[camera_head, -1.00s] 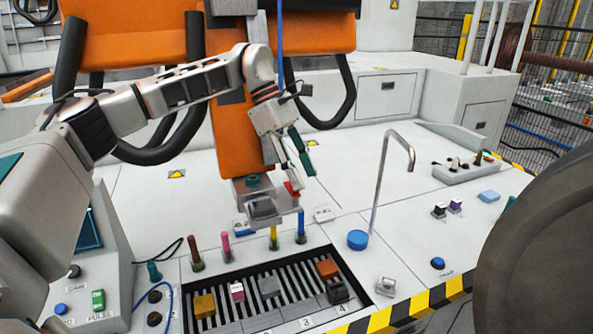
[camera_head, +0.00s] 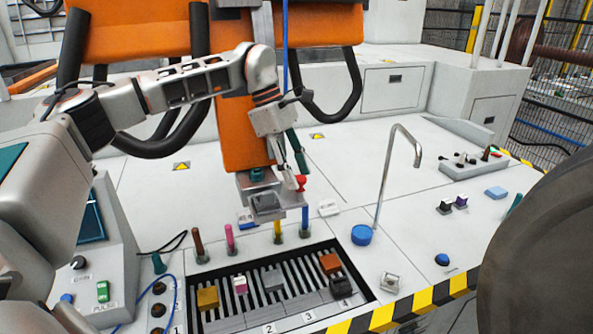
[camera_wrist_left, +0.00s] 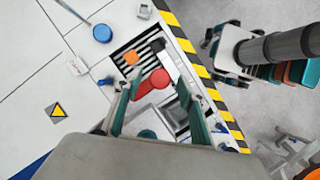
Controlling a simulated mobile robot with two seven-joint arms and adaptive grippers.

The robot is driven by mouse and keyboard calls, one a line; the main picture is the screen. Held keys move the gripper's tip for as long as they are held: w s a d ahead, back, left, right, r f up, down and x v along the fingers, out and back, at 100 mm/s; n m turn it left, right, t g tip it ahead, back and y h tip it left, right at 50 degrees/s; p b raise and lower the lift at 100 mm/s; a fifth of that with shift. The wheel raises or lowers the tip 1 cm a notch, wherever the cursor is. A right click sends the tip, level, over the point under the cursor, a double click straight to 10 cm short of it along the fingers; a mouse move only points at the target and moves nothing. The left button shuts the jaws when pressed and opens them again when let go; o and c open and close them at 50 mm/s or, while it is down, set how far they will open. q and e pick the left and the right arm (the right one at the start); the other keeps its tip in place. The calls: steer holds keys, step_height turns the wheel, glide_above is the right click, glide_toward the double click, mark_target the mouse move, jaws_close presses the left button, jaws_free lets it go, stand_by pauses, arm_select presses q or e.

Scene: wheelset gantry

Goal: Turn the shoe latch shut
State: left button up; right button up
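The red latch (camera_head: 301,183) sits beside the grey shoe block (camera_head: 266,203) at the foot of the orange column. In the left wrist view the red latch (camera_wrist_left: 150,84) is a short lever with a rounded end, lying between the fingertips. My left gripper (camera_head: 295,176) is just above the latch, pointing down. In the left wrist view my left gripper (camera_wrist_left: 158,90) has its two teal fingers spread wide, with a gap on each side of the latch. Whether a finger touches the latch I cannot tell. My right gripper is not in view.
A slotted tray (camera_head: 262,316) with several coloured blocks lies in front of the shoe. Several coloured pegs, such as the pink one (camera_head: 230,238), stand behind it. A bent metal pipe (camera_head: 386,180) and a blue knob (camera_head: 361,235) are to the right. The orange column (camera_head: 240,135) rises behind.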

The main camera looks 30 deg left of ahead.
arm_select(q)
steer(key=c, duration=1.1)
